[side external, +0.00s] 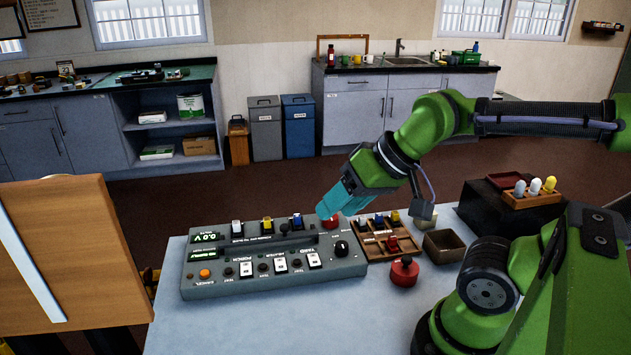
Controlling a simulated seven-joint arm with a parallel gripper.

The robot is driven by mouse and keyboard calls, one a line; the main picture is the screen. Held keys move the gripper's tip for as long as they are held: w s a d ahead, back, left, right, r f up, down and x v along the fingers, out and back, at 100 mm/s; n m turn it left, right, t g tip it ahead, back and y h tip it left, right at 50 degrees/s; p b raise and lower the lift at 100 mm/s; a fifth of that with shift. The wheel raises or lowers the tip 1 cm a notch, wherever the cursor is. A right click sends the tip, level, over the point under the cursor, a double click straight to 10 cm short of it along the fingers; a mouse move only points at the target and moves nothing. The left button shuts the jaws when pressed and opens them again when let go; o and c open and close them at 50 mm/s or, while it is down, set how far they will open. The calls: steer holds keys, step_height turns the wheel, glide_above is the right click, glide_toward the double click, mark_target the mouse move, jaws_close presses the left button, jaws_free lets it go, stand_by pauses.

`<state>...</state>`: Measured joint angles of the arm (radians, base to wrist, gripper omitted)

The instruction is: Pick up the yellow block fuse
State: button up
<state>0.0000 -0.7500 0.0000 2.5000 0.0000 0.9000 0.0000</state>
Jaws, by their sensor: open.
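Two small yellow-topped blocks show in the side external view. One yellow block (395,217) sits in a back compartment of the wooden tray (372,249), right of the grey console. Another yellow-marked block (267,224) stands in the console's back row, between a white one (236,228) and a blue one (296,221). Which one is the yellow block fuse I cannot tell for certain.
The grey console (280,287) fills the table's left. A red round knob (404,271) stands before the tray. An empty brown bin (443,244) is to its right. A wooden rack (532,193) with grey, white and yellow pegs sits on a black box. The table front is clear.

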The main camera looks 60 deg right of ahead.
steer(key=m+g+h, duration=0.2)
steer(key=m+g, duration=0.5)
steer(key=m, duration=1.6)
glide_above(267, 219)
step_height(267, 219, down, 3)
step_height(267, 219, down, 10)
steer(key=shift+d+f, duration=0.1)
steer(key=shift+d, duration=0.05)
steer(key=shift+w+f, duration=0.1)
steer(key=shift+f, duration=2.85)
steer(key=shift+r, duration=0.1)
jaws_close()
